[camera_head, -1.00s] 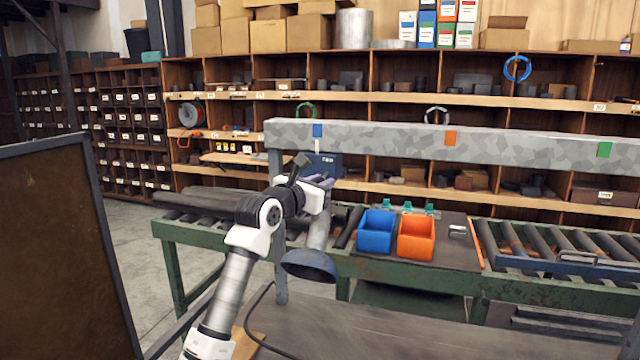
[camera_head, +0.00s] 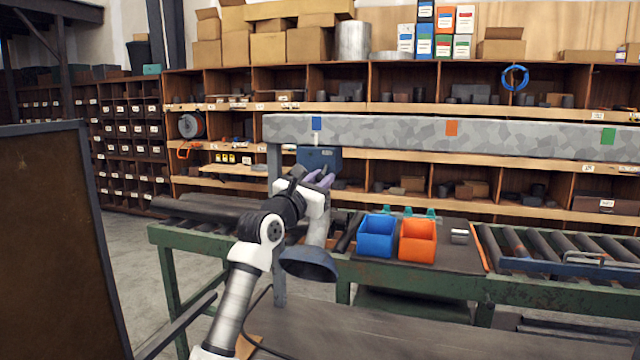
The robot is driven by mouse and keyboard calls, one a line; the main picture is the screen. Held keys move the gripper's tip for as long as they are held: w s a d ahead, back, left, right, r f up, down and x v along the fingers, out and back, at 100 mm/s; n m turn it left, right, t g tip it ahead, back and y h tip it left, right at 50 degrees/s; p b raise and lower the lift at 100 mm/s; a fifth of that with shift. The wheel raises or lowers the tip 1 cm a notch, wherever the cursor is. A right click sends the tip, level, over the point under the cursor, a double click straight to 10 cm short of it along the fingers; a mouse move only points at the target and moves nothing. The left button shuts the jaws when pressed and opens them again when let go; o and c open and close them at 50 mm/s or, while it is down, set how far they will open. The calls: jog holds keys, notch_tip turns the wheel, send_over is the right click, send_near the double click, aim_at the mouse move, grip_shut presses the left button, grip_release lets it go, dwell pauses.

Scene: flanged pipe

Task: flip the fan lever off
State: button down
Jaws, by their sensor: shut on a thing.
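A dark blue box (camera_head: 320,157) with small pale marking hangs just below the grey duct (camera_head: 380,135), under its blue tag (camera_head: 317,124). I cannot make out a separate fan lever; the lower front of the box is partly hidden by my gripper. My gripper (camera_head: 320,179), with purple fingers, is up against the lower part of the box in this view. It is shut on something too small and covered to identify. A pale pipe with a wide grey-blue hood (camera_head: 310,264) shows just below my gripper; its upper end is hidden by the hand.
A grey post (camera_head: 279,285) stands just left of the hood. Blue (camera_head: 377,250) and orange (camera_head: 417,251) bins sit on a green roller bench right of my gripper. A dark panel (camera_head: 45,250) stands at the left. Orange (camera_head: 451,128) and green (camera_head: 608,136) tags mark the duct.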

jog(key=c, duration=1.3)
grip_release()
jog(key=b+v, duration=0.5)
jog(key=v, duration=0.8)
jog(key=shift+s+a, duration=0.2)
jog(key=shift+s, duration=0.15)
jog(key=shift+f, duration=0.1)
